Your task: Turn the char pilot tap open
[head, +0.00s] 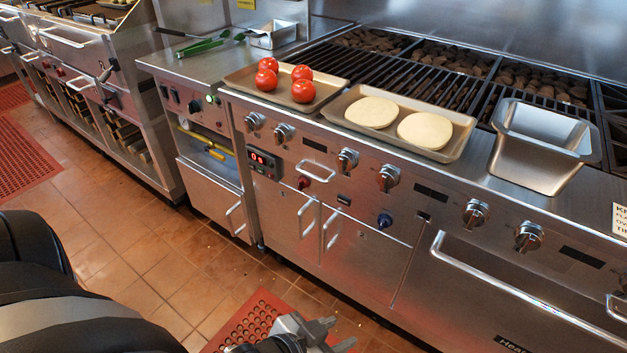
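Small taps sit on the steel front panel of the char grill (350,205). One is a red-handled tap (304,183) below the digital display, and another is a blue-handled tap (385,221) lower and to the right. I cannot tell from this view which is the pilot tap, nor how far either is turned. My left gripper (336,334) is at the bottom edge, low over the floor and apart from the panel. Its two fingers are spread and nothing shows between them. My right gripper is not in view.
Silver knobs (347,160) line the panel's upper part. Door handles (330,229) and a long oven handle (520,290) stick out from the front. Trays with tomatoes (303,91) and flat rounds (424,131) stand on top. A red mat (262,322) lies on the open tiled floor.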

